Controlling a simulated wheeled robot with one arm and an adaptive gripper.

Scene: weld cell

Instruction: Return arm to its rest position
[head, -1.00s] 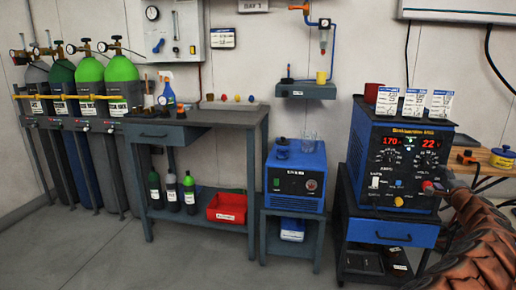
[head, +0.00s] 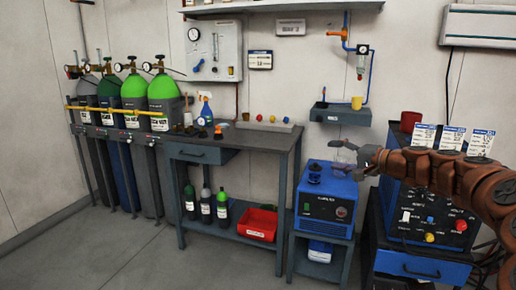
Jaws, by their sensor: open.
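My arm reaches in from the right edge, a thick brown segmented arm, in front of the blue welding machine. My gripper (head: 358,154) is at its left end, grey, with the jaws open and pointing left. It is over the right part of the small blue unit (head: 326,198), close to a clear glass (head: 343,157) on top of that unit. I cannot tell whether the gripper touches the glass.
The blue welding machine (head: 432,222), with cards on top, stands behind my arm at right. A grey bench (head: 278,140) with a red bin (head: 257,224) is at centre. Gas cylinders (head: 162,90) stand at left. A small shelf (head: 341,115) hangs above the unit. Floor at front left is clear.

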